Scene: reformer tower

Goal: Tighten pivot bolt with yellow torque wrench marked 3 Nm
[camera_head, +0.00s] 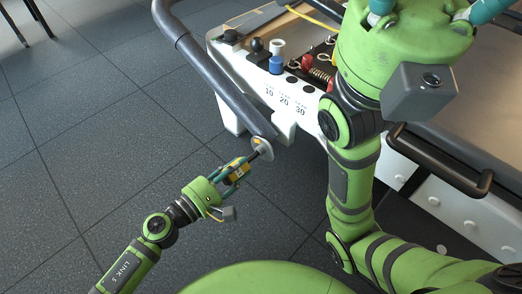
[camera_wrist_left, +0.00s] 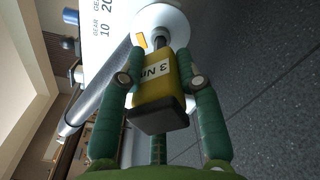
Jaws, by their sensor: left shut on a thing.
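The yellow torque wrench (camera_head: 236,169) is held in my left gripper (camera_head: 237,172), which is shut around its body. In the left wrist view its yellow body (camera_wrist_left: 163,78) shows a "3 Nm" label and a black end, between the two green fingers (camera_wrist_left: 160,90). Its shaft points at a pale round disc (camera_head: 262,149) by the lower end of a dark padded bar; the disc also shows in the left wrist view (camera_wrist_left: 177,22). The pivot bolt itself is hidden, and I cannot tell whether the wrench tip sits on it. My right gripper (camera_head: 432,6) is at the top edge, its fingertips cut off.
The padded bar (camera_head: 215,80) runs along the white reformer frame (camera_head: 240,62), marked with gear numbers. Springs (camera_head: 320,76), a blue-and-white knob (camera_head: 276,62) and a black handle (camera_head: 440,165) are on the machine.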

